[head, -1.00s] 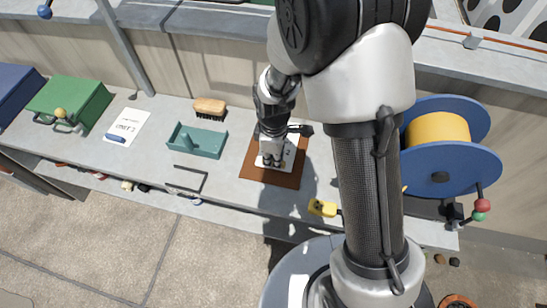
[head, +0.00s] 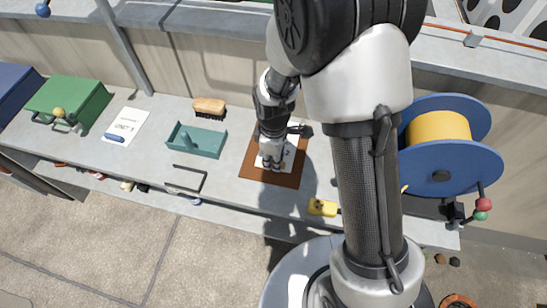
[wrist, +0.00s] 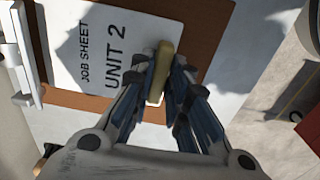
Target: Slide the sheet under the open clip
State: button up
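The white sheet (wrist: 105,45), printed "JOB SHEET UNIT 2", lies on a brown board (wrist: 205,30); in the head view the sheet (head: 289,153) is partly hidden by my gripper. The clip (wrist: 22,70) is a pale metal piece at the left of the wrist view, beyond the sheet's top edge; a gap shows between them. How far it is raised is unclear. My gripper (wrist: 164,82) is down at the sheet's opposite edge, its fingers closed on both sides of a pale yellow block (wrist: 161,62). In the head view my gripper (head: 271,164) is over the board (head: 287,180).
Left of the board on the grey bench are a teal tray (head: 197,145), a brush (head: 209,106), another sheet (head: 130,124) and a green box (head: 75,102). A yellow object (head: 322,208) lies at the front edge. A blue reel (head: 465,165) stands at right.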

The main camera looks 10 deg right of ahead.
jog(key=o, duration=0.4)
jog(key=shift+r, duration=0.1)
notch_tip(320, 180, up, 12)
dwell(0.6)
jog(key=s+d+r+m+t, duration=0.2)
jog(key=s+d+r+m, duration=0.2)
jog(key=s+r+m, duration=0.3)
jog(key=s+d+r+m+t, duration=0.2)
jog(key=s+d+r+m, duration=0.3)
jog(key=s, duration=0.5)
notch_tip(320, 180, up, 3)
jog(key=shift+s+r+m+t, duration=0.1)
jog(key=shift+s+m+t, duration=0.2)
jog(key=shift+m, duration=0.7)
